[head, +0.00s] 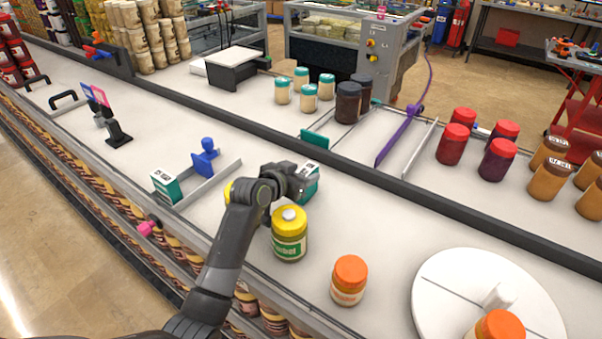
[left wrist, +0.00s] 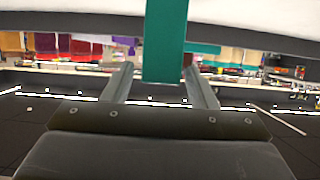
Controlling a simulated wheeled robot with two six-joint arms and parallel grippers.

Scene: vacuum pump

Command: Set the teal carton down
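A teal and white carton (head: 309,187) is at the front of my left gripper (head: 298,180) in the head view, low over or on the white counter; I cannot tell whether it touches it. In the left wrist view, the carton (left wrist: 165,40) is a teal strip between the two spread fingers (left wrist: 158,75). A gap shows on its left side and almost none on its right, so the fingers look open around it. The gripper body hides part of the carton in the head view. My right gripper is not in view.
A yellow-lidded jar (head: 289,238) stands close by the left gripper. An orange-lidded jar (head: 348,280) and a white round turntable (head: 450,285) are to the right. Another teal carton (head: 166,188) stands by a metal bracket with a blue piece (head: 205,160). A dark rail (head: 400,187) runs behind.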

